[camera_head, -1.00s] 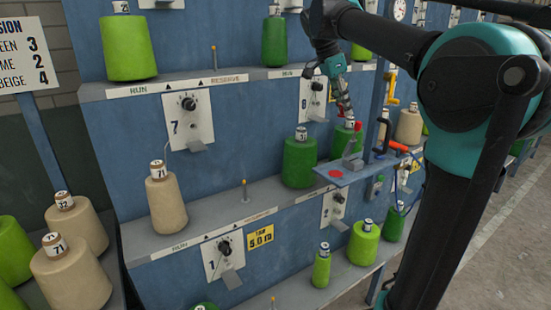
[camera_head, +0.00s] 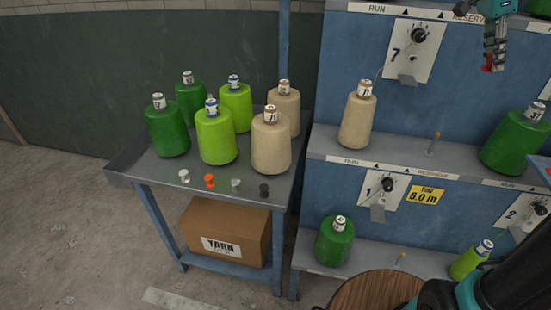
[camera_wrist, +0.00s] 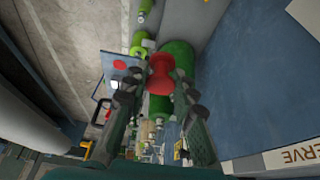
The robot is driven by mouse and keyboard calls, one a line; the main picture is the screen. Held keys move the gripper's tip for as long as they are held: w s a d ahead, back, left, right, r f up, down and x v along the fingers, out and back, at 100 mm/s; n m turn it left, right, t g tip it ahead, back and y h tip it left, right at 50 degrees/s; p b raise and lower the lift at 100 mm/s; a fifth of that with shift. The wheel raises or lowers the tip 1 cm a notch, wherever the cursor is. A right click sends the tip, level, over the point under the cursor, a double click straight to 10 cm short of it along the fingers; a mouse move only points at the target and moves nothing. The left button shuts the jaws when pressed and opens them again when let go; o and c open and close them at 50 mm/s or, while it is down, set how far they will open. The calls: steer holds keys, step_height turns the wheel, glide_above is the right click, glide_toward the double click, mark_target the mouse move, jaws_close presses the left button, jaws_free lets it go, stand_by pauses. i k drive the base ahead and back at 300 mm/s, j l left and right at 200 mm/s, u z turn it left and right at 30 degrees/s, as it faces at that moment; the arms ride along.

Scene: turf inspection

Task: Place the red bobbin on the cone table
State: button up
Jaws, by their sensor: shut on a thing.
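The red bobbin (camera_wrist: 162,70) is held between the two fingers of my gripper (camera_wrist: 158,88) in the wrist view. In the head view my gripper (camera_head: 492,60) hangs at the upper right, in front of the blue rack, with a bit of the red bobbin (camera_head: 487,68) at its tip. The cone table (camera_head: 250,205) stands at the left, well apart from my gripper. It is grey with a raised rim. Green and tan yarn cones stand at its back.
The blue rack (camera_head: 345,210) stands right of the table, with shelves, a tan cone (camera_head: 358,120), green cones and pegs. A YARN box (camera_head: 225,228) sits on the table's lower shelf. A round wooden top (camera_head: 375,292) is at the bottom. The table's front strip has bare room.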

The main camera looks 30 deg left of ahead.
mark_target(140, 171)
steer(key=j+u, duration=0.1)
steer(key=u, duration=0.7)
steer(key=j+u, duration=0.15)
steer(key=u, duration=0.25)
steer(key=j+u, duration=0.1)
steer(key=u, duration=0.3)
steer(key=i+j, duration=0.15)
steer(key=j, duration=0.2)
steer(key=i+j, duration=0.1)
steer(key=j, duration=0.25)
steer(key=i+j, duration=0.15)
steer(key=j, duration=0.2)
steer(key=i+j+u, duration=0.1)
steer(key=j, duration=0.25)
